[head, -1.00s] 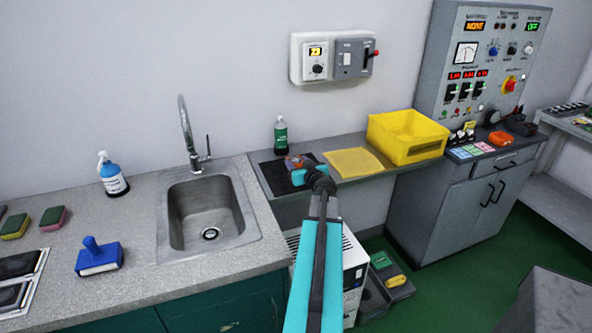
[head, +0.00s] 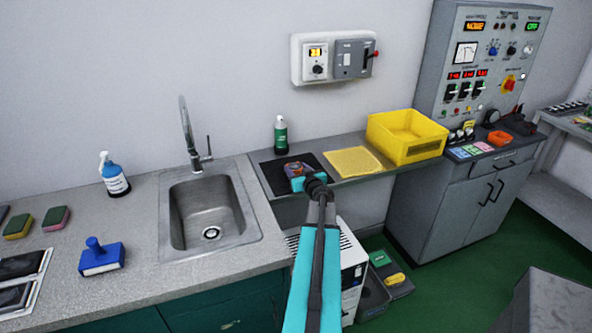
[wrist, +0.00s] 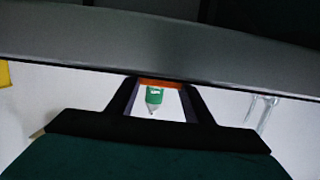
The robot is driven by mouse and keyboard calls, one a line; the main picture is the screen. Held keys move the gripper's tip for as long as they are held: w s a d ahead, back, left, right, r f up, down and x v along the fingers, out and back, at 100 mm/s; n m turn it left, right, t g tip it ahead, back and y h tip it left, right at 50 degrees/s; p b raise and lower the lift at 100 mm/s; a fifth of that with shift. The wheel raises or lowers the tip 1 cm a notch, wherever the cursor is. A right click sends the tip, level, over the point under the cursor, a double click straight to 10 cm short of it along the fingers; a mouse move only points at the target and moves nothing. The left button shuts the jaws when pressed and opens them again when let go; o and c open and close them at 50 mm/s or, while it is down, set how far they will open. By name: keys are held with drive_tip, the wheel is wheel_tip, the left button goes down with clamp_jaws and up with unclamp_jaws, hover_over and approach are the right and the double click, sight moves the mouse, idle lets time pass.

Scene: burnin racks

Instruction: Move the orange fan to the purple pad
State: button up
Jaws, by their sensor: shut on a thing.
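My gripper (head: 302,183) is over the front part of the black mat (head: 270,176) on the shelf right of the sink. It is shut on the orange fan (head: 297,168), which shows only as a small orange and dark shape beyond the jaws. In the wrist view, a strip of the orange fan (wrist: 160,82) spans the gap between the fingers of my gripper (wrist: 161,88). The rest of the fan is hidden, and I cannot tell whether it touches the mat. A small bluish-purple pad (head: 460,153) lies at the left of a row of coloured pads on the grey cabinet.
A green bottle (head: 281,135) stands behind the mat. A yellow mat (head: 353,162) and a yellow bin (head: 406,137) are to the right, between my gripper and the pads. An orange object (head: 500,138) sits behind the pads. A control panel (head: 490,65) rises behind the cabinet.

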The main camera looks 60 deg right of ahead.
drive_tip(key=shift+f+b, duration=0.2)
drive_tip(key=shift+b, duration=0.2)
drive_tip(key=o, duration=1)
drive_tip(key=shift+o, duration=0.2)
drive_tip(key=shift+r+p, duration=0.25)
drive_tip(key=shift+p, duration=0.2)
drive_tip(key=shift+s+a+b, duration=0.3)
drive_tip(key=shift+s, duration=0.15)
drive_tip(key=shift+b+v, duration=1.35)
drive_tip(key=shift+v, duration=4.15)
drive_tip(key=shift+r, duration=0.1)
